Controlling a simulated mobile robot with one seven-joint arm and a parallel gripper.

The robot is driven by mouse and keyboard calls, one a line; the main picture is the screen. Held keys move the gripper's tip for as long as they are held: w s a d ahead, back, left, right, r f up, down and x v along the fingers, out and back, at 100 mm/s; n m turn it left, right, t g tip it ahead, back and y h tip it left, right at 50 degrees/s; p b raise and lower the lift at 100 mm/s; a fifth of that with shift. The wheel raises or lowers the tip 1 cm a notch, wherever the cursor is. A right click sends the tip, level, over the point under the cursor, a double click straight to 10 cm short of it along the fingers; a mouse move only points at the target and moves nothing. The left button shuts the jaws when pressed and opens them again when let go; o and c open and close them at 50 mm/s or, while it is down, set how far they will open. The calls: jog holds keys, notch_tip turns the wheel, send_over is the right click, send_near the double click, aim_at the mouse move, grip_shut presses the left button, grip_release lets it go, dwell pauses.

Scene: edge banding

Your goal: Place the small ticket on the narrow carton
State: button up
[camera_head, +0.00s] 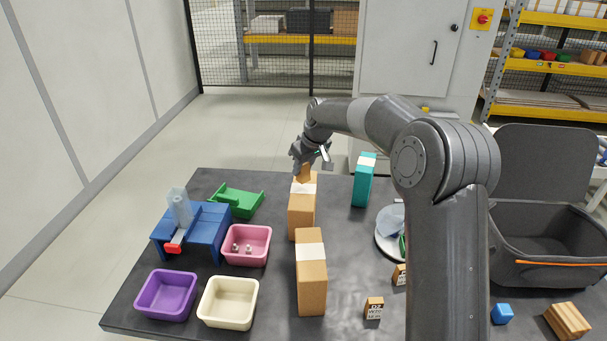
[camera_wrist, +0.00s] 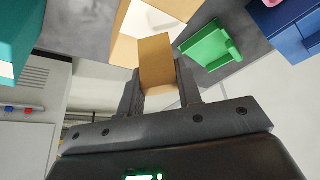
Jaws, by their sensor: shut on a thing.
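My gripper (camera_head: 309,160) is shut on a small tan ticket (camera_head: 303,173), a little block that shows between the fingers in the wrist view (camera_wrist: 156,58). The gripper is at the far side of the table, directly over a tall brown carton (camera_head: 301,217) with a white band on its top. The ticket's lower end is at or just above that carton's top; I cannot tell if they touch. A second brown carton (camera_head: 311,285) with a white band stands nearer, and a teal carton (camera_head: 362,187) stands to the right. Which carton is the narrow one is unclear.
Two other small tickets stand near the front, one marked D2 (camera_head: 374,308) and one partly hidden (camera_head: 399,275). Pink (camera_head: 247,258), purple (camera_head: 165,310) and cream (camera_head: 228,320) bins, a blue stand (camera_head: 205,235) and a green holder (camera_head: 237,202) fill the left.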

aim_at(306, 169)
jog(key=shift+f, duration=1.4)
jog(key=shift+f, duration=0.1)
jog(key=o, duration=0.9)
jog(key=shift+o, duration=0.2)
